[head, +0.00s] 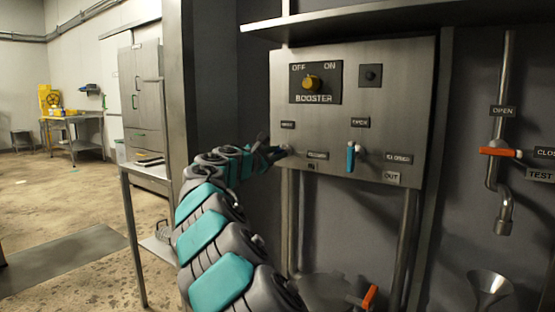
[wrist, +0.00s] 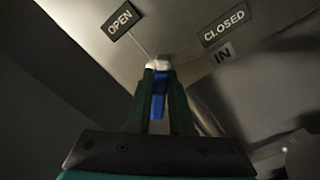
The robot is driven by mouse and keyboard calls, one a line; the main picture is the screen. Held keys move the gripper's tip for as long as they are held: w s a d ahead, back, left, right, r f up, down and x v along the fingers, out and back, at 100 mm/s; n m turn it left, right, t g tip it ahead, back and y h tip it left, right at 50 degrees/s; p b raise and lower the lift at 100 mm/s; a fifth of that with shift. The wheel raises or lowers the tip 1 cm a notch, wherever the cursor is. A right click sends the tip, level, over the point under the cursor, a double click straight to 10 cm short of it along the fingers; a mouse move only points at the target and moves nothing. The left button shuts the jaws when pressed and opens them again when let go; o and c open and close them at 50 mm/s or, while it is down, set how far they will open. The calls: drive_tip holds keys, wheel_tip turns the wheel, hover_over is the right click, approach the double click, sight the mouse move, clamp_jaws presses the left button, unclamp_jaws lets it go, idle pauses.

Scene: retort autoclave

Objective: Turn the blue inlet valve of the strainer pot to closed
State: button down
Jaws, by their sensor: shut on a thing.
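The inlet valve's blue handle (wrist: 158,95) sits between the two fingers of my gripper (wrist: 159,98) in the wrist view, with its pale hub just past the fingertips. My gripper is shut on it. The OPEN label (wrist: 120,20) is up and left of the hub, the CLOSED label (wrist: 223,28) up and right, with the IN label (wrist: 223,54) below that. In the head view my gripper (head: 276,153) reaches the left valve on the steel panel (head: 330,105) and hides the handle there. I cannot tell the handle's exact angle.
The OUT valve's blue handle (head: 351,157) hangs vertical to the right on the same panel. Above is a BOOSTER knob (head: 311,83). An orange-handled test valve (head: 500,152) and a funnel (head: 489,286) are at right. A steel table (head: 137,170) stands left; open floor lies beyond.

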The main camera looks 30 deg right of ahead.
drive_tip(key=m+b, duration=0.1)
drive_tip(key=m, duration=0.1)
drive_tip(key=f+m+b, duration=0.1)
drive_tip(key=shift+m+b, duration=0.4)
drive_tip(key=m+b, duration=0.4)
drive_tip(key=m, duration=0.1)
drive_tip(key=shift+s+m, duration=0.1)
drive_tip(key=shift+m, duration=0.2)
drive_tip(key=c, duration=0.8)
unclamp_jaws()
drive_tip(key=shift+r, duration=0.15)
drive_tip(key=shift+s+a+r, duration=0.1)
drive_tip(key=shift+s+a, duration=0.05)
drive_tip(key=shift+a, duration=0.3)
drive_tip(key=v, duration=0.6)
drive_tip(key=shift+s+a+b, duration=0.2)
drive_tip(key=shift+a+b, duration=0.1)
drive_tip(key=shift+b, duration=0.05)
